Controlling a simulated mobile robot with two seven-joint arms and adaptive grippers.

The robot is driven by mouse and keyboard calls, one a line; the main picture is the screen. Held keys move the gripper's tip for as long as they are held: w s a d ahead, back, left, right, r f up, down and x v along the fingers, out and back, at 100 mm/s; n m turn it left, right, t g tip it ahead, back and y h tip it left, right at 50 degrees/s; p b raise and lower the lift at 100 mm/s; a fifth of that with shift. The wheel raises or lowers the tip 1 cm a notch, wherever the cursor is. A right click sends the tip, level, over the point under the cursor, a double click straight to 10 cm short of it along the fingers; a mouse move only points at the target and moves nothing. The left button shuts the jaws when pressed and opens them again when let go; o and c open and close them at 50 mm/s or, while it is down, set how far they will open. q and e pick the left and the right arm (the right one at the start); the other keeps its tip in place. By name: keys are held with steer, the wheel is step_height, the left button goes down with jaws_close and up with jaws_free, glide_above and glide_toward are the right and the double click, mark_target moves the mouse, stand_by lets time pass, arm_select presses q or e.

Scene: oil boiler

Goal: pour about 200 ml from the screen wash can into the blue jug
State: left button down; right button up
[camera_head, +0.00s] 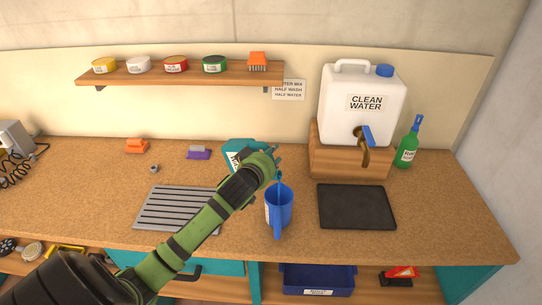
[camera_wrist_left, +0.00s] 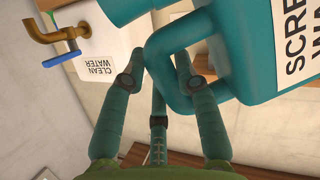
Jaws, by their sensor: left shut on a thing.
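The teal screen wash can (camera_head: 236,150) is held up over the worktop, partly hidden behind my left gripper (camera_head: 270,158). The left wrist view shows the can (camera_wrist_left: 240,40) tipped over, with my left gripper (camera_wrist_left: 165,84) shut on its handle. The blue jug (camera_head: 271,210) stands upright on the worktop below and slightly right of the gripper. A thin light-blue stream (camera_head: 280,188) runs from the can's spout end down into the jug's mouth. The liquid level in the jug cannot be read. My right gripper is not in view.
A dark mat (camera_head: 356,207) lies right of the jug, a grey ridged drain tray (camera_head: 178,208) left. Behind stand the clean water container (camera_head: 362,100) on a wooden block (camera_head: 335,160) and a green bottle (camera_head: 408,145). A shelf with tins (camera_head: 180,76) hangs at the back.

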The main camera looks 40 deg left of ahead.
arm_select(q)
steer(key=shift+d+f+m+y, duration=0.25)
steer(key=shift+d+m+y, duration=0.1)
steer(key=shift+m, duration=0.15)
stand_by(3.2)
steer(key=shift+d, duration=0.1)
steer(key=shift+f, duration=0.15)
stand_by(1.7)
steer(key=shift+w+d+f+m+y+b, duration=0.1)
steer(key=shift+d+f+m+y+b, duration=0.15)
steer(key=shift+m+b, duration=0.2)
stand_by(0.3)
